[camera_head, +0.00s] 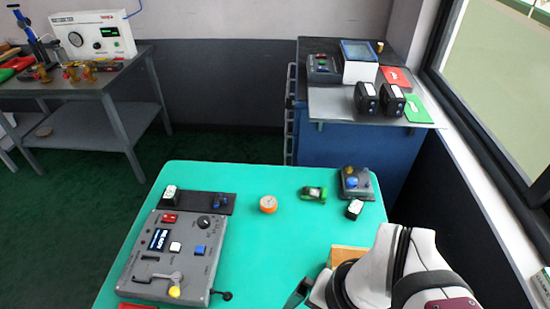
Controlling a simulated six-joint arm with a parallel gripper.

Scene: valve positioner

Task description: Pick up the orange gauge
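The orange gauge (268,204) is a small round piece with a white face. It lies on the green table (262,250), near the far edge and around the middle. My white and dark arm reaches in from the bottom right. A dark piece at the bottom centre appears to be the end of my gripper (299,293); it is well apart from the gauge, nearer the front of the table. The fingers are mostly hidden by the arm and the frame edge, so I cannot see whether they hold anything.
A grey control box (172,258) with a display and lever stands left of the gauge. A green and dark part (314,193) lies to its right, beside a grey block (355,184). A wooden block (347,254) sits by my arm. The table's middle is clear.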

